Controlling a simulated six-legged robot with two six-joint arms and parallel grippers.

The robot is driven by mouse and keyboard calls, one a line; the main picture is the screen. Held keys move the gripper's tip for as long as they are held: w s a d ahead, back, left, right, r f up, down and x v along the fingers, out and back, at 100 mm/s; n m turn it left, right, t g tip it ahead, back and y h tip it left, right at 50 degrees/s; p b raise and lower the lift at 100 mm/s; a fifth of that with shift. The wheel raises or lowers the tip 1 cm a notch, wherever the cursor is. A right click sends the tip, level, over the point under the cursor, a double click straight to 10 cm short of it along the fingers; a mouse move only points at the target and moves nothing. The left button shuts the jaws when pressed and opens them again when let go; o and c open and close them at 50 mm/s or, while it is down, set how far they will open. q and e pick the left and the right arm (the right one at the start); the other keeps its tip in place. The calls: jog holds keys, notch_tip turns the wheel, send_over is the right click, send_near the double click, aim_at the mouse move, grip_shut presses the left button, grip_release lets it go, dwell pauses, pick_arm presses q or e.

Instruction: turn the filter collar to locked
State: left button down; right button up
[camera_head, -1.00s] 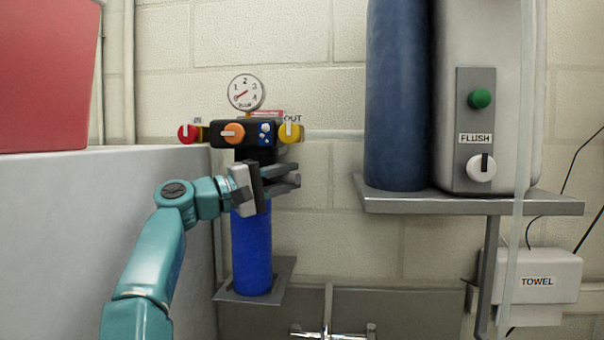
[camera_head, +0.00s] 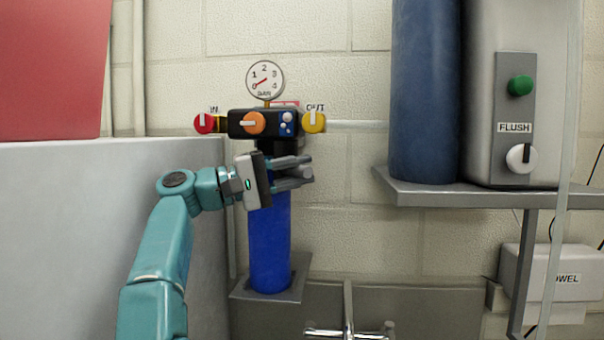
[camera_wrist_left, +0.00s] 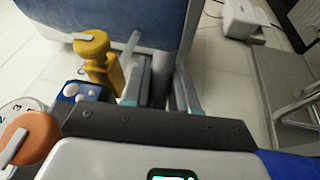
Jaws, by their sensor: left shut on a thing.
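The filter unit's black head (camera_head: 270,122) is on the wall, with a blue canister (camera_head: 269,240) below it. The dark filter collar (camera_head: 268,147) shows between them, partly hidden by my left gripper. My left gripper (camera_head: 298,173) reaches across the front of the unit, just below the head, at the collar. Its fingers are shut on what appears to be the collar, though the contact is mostly hidden. In the left wrist view its fingers (camera_wrist_left: 163,80) are on either side of a dark part. No lock marking is readable. My right gripper is not in view.
A red IN knob (camera_head: 204,123), an orange knob (camera_head: 253,123) and a yellow OUT knob (camera_head: 314,122) sit close above the gripper. A gauge (camera_head: 265,79) is on top. A tap (camera_head: 348,325) is below. A shelf (camera_head: 480,194) with a tank stands right.

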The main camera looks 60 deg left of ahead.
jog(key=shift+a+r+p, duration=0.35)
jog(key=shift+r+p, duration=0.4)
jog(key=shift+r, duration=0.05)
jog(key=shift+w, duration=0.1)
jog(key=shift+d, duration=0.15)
